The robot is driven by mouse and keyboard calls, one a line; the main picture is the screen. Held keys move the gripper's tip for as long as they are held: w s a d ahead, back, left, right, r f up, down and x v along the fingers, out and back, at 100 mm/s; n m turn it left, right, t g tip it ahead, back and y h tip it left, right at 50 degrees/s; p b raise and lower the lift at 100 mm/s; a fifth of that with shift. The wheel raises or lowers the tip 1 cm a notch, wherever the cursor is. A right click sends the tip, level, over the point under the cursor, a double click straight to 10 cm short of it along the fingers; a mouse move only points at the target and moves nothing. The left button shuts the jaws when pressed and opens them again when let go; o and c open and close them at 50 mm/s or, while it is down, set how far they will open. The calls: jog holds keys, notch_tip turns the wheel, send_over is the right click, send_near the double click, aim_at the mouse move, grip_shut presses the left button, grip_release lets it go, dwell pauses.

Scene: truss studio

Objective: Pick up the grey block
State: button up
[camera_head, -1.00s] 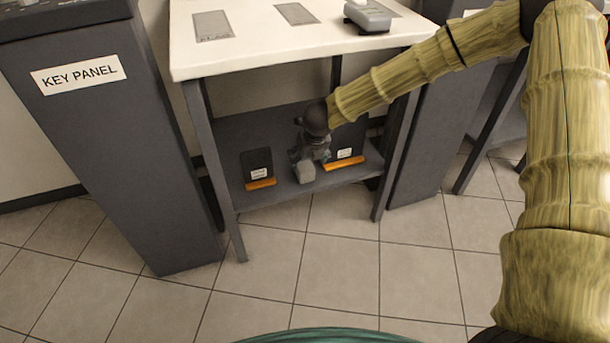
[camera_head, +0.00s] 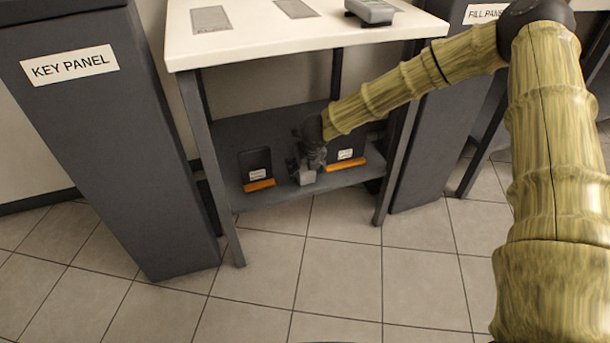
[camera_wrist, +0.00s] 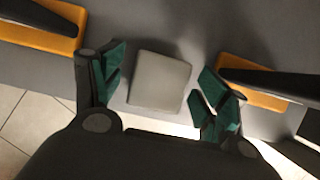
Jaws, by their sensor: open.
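The grey block (camera_wrist: 160,82) is a light grey, rounded-edged block on the dark lower shelf (camera_head: 228,133) under the white table. In the wrist view it lies between the green-padded fingers of my gripper (camera_wrist: 160,92), with a gap on each side. In the head view the block (camera_head: 304,178) shows near the shelf's front edge, just below my gripper (camera_head: 305,168). My gripper is open and reaches in under the tabletop. Its fingers are dark and hard to make out in the head view.
A dark panel with an orange base (camera_head: 259,185) stands left of the block, and another orange base (camera_head: 345,164) is close on the right. Table legs and the KEY PANEL cabinet (camera_head: 95,130) flank the shelf.

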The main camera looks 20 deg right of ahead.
jog(key=c, duration=1.1)
jog(key=shift+c, duration=0.2)
jog(key=shift+r, duration=0.15)
